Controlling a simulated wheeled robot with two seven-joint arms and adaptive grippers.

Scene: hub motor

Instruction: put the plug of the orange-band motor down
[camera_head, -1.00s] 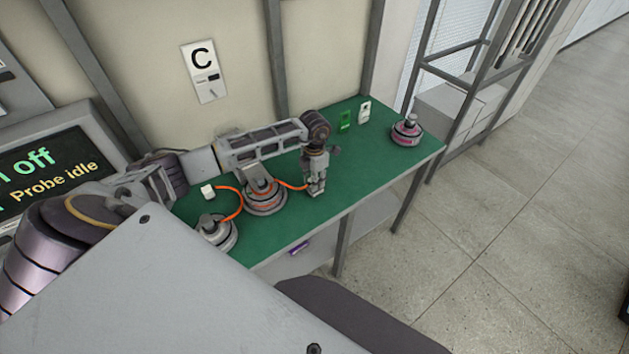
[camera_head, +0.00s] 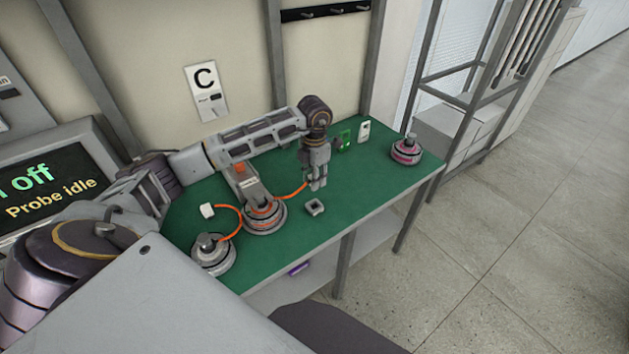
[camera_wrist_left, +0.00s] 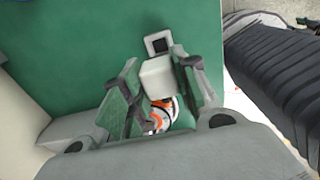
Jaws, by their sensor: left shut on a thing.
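The orange-band motor (camera_head: 265,217) stands on the green table with an orange cable (camera_head: 293,193) running to my left gripper (camera_head: 317,186). The left gripper is shut on a pale plug (camera_wrist_left: 157,78), a white block between its fingers in the wrist view. In the head view the fingers largely hide the plug. A small grey square holder (camera_head: 315,207) with a dark opening lies on the table close by the fingertips. It also shows just beyond the plug in the wrist view (camera_wrist_left: 158,43), where the plug seems apart from the table. My right gripper is not in view.
Another motor (camera_head: 212,255) stands at the near left, with an orange cable and a white block (camera_head: 207,210) behind it. A pink-band motor (camera_head: 406,150), a green block (camera_head: 346,138) and a white block (camera_head: 364,131) are at the right end. The table's front right is clear.

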